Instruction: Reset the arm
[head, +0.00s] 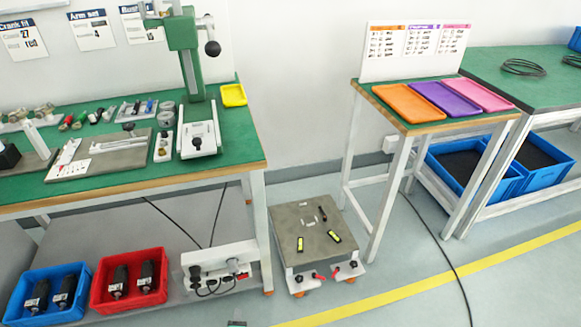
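Neither of my arms nor grippers can be made out in the head view. A small dark piece (237,323) is cut off by the bottom edge, and I cannot tell what it is. A green-topped workbench (225,165) stands at the left with a green press (184,35) on it. A smaller green-topped table (440,126) stands at the right, holding an orange tray (409,103), a purple tray (446,99) and a pink tray (484,96).
A low grey-topped cart (300,250) stands between the tables. A red crate (128,280) and a blue crate (55,293) with dark cylinders sit below the workbench. Blue bins (462,193) stand at right. A black cable (445,245) crosses the floor near a yellow line (420,282).

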